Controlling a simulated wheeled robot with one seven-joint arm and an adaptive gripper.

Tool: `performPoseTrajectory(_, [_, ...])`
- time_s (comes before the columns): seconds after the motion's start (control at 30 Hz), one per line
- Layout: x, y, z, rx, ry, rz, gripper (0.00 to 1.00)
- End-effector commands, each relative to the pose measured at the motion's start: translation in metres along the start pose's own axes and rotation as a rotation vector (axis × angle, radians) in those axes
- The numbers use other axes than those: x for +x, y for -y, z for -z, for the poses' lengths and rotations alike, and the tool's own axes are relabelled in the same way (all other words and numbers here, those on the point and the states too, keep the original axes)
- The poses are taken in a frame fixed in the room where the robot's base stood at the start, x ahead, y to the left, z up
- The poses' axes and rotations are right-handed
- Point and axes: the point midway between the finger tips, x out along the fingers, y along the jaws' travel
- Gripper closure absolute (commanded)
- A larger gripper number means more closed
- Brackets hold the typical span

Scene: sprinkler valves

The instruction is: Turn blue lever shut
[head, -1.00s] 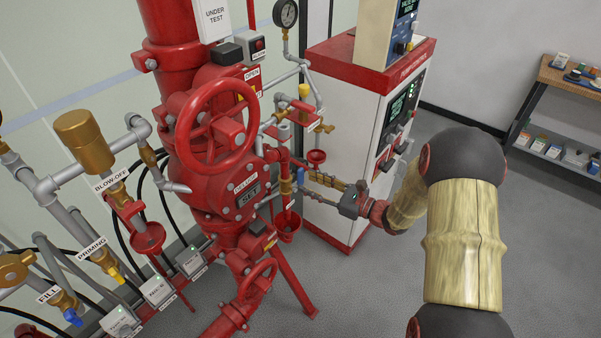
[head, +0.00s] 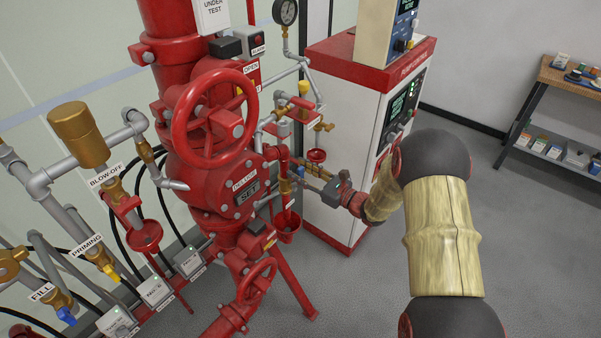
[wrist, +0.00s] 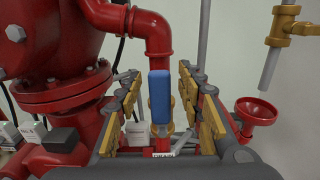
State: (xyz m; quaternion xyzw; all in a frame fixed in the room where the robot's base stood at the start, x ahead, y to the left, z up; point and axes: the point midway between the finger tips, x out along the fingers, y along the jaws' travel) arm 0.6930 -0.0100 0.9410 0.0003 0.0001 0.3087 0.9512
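A blue lever (wrist: 160,97) hangs upright in front of a red pipe in the wrist view, above a partly hidden label that seems to read DRAIN (wrist: 163,154). My gripper (wrist: 160,78) is open, with one brass-coloured finger on each side of the lever. Gaps show between the lever and both fingers, and I see no contact. In the head view my gripper (head: 313,178) reaches left toward the pipes beside the red valve body, and the small blue lever (head: 301,172) is at its tips. How far the fingers reach past the lever is unclear.
The red valve body with its handwheel (head: 213,118) stands left of my gripper. The FILL valve has another blue lever (head: 66,316). A white-and-red control cabinet (head: 345,95) stands behind.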

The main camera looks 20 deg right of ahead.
Motion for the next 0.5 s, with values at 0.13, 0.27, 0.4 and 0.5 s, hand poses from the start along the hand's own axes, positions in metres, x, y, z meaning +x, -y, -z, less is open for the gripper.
performPoseTrajectory(0.13, [-0.0002, 0.0000, -0.0002, 0.000, 0.000, 0.000, 0.64])
performPoseTrajectory(0.27, [-0.0002, -0.0001, -0.0002, 0.000, 0.000, 0.000, 0.72])
performPoseTrajectory(0.4, [-0.0003, -0.0001, -0.0002, 0.000, 0.000, -0.001, 0.80])
performPoseTrajectory(0.5, [-0.0003, -0.0001, -0.0002, 0.000, 0.000, -0.001, 0.85])
